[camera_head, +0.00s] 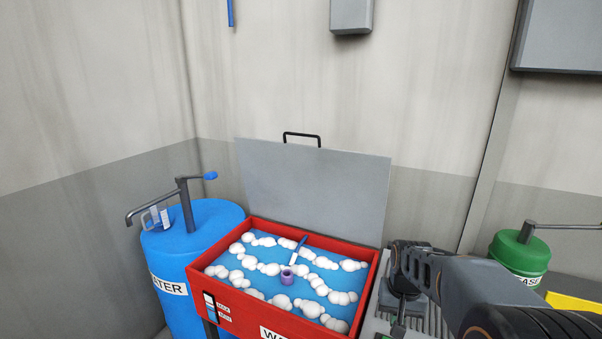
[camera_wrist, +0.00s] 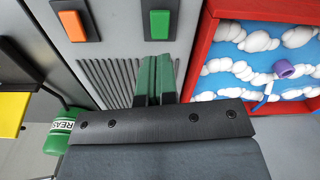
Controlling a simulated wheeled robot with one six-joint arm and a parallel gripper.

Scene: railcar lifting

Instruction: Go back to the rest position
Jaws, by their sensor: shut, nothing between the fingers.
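My gripper (camera_wrist: 154,80) is shut and empty in the wrist view, its green fingers together over a grey ribbed surface (camera_wrist: 105,82). In the head view my arm reaches in from the lower right, and the fingers are hard to make out there. The gripper is beside the red wash basin (camera_head: 362,300), which also shows in the wrist view (camera_wrist: 208,45). The basin's grey lid (camera_head: 315,190) stands open. Blue water with white foam fills the basin, with a purple piece (camera_head: 287,277) and a blue-and-white brush-like tool (camera_head: 299,250) in it.
A blue water barrel (camera_head: 200,245) with a pump stands left of the basin. A green grease container (camera_head: 519,255) is at the right, near a yellow object (camera_head: 574,303). An orange button (camera_wrist: 72,25) and a green button (camera_wrist: 159,25) are close to my gripper. Walls stand behind.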

